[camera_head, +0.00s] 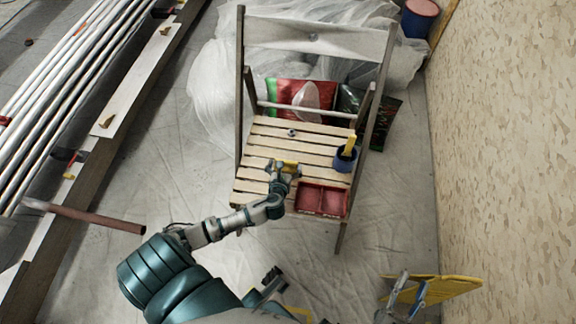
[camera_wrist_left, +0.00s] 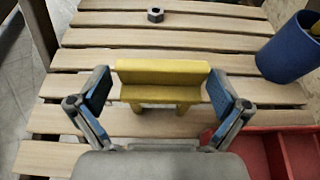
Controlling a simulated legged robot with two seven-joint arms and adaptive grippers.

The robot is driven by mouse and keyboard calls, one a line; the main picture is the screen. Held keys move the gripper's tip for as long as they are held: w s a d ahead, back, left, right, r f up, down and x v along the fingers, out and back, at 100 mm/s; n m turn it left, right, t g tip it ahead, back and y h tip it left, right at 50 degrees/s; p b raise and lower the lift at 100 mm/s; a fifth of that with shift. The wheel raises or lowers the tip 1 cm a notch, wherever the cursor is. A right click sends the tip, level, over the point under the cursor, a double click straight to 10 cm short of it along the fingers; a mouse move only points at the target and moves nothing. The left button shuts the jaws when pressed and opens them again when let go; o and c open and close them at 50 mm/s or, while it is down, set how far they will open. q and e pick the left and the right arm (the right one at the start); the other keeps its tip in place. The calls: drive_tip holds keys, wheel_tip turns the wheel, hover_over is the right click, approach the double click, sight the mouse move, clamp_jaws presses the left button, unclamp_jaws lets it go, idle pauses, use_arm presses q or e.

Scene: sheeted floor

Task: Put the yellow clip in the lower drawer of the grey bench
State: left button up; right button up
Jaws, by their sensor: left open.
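The yellow clip (camera_head: 288,164) lies on the slatted wooden seat of a folding chair. In the left wrist view the clip (camera_wrist_left: 162,82) sits between the two blue-padded fingers of my left gripper (camera_wrist_left: 160,88). In the head view my left gripper (camera_head: 283,168) is over the seat at the clip. My right gripper (camera_head: 410,286) is at the bottom right, fingers apart and empty, in front of a yellow panel. No grey bench or drawer is visible.
On the chair (camera_head: 262,143) are a red divided tray (camera_head: 322,199), a blue cup (camera_head: 345,160) and a metal nut (camera_wrist_left: 155,15). Plastic sheeting (camera_head: 215,85) and bags lie behind. Pipes (camera_head: 60,85) lie at left, a wall (camera_head: 510,150) stands at right.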

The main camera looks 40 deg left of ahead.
use_arm(q)
drive_tip(key=b+x, duration=0.1)
drive_tip(key=x, duration=0.2)
drive_tip(key=shift+w+f+b, duration=0.2)
drive_tip(key=shift+f+b, duration=0.15)
drive_tip(key=shift+f, duration=0.2)
drive_tip(key=shift+w+a+r, duration=0.1)
drive_tip(key=shift+w, duration=0.05)
use_arm(e)
drive_tip(key=s+r+t, duration=0.1)
drive_tip(key=r+t, duration=0.1)
drive_tip(key=s+r+t, duration=0.1)
drive_tip(key=t, duration=0.1)
drive_tip(key=shift+s+d+r+m, duration=0.25)
drive_tip(key=shift+s+r+m, duration=0.1)
drive_tip(key=shift+r+m, duration=0.05)
use_arm(q)
drive_tip(key=c, duration=1.1)
use_arm(e)
drive_tip(key=shift+w, duration=0.1)
